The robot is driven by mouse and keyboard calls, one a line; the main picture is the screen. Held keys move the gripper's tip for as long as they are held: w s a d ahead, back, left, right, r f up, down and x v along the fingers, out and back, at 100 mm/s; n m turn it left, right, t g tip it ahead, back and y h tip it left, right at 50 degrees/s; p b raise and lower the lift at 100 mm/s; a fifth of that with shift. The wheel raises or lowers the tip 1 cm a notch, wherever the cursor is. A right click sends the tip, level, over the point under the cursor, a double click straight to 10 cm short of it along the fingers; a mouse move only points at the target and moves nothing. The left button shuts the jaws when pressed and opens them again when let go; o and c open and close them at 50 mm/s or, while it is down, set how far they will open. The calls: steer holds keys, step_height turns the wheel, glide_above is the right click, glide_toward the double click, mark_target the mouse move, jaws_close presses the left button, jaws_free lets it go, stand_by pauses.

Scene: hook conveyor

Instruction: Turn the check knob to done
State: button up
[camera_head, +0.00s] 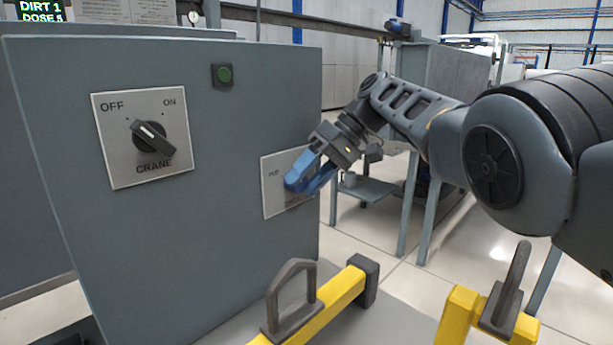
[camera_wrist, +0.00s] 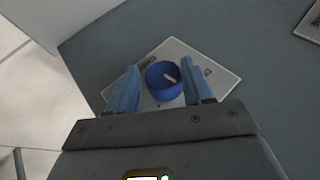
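The check knob (camera_wrist: 157,89) is a round blue knob with a pale pointer mark. It sits on a light label plate (camera_wrist: 222,74) on the grey cabinet face. In the head view the plate (camera_head: 271,202) shows at the cabinet's right side; its lettering is mostly covered and the knob is hidden behind my blue fingers. My gripper (camera_head: 302,180) is at the plate. In the wrist view my gripper (camera_wrist: 162,66) is open, one blue finger on each side of the knob. A narrow gap shows beside each finger; I cannot tell whether either touches.
A crane knob (camera_head: 151,137) with OFF and ON marks sits on the cabinet's left. Yellow bars (camera_head: 322,309) with grey handles stand low in front. A metal table (camera_head: 370,189) is behind my arm.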

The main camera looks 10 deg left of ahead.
steer(key=o, duration=0.4)
steer(key=shift+s+d+r+b, duration=0.55)
steer(key=shift+d+r+b, duration=0.15)
steer(key=shift+d+r, duration=1.15)
steer(key=shift+s+d+r+b, duration=0.5)
steer(key=shift+d+r+b, duration=0.25)
steer(key=shift+d+r, duration=1.1)
steer(key=shift+s+d+r+b, duration=0.55)
steer(key=shift+d+r+b, duration=0.15)
steer(key=shift+d+r, duration=1.1)
steer(key=shift+d, duration=0.1)
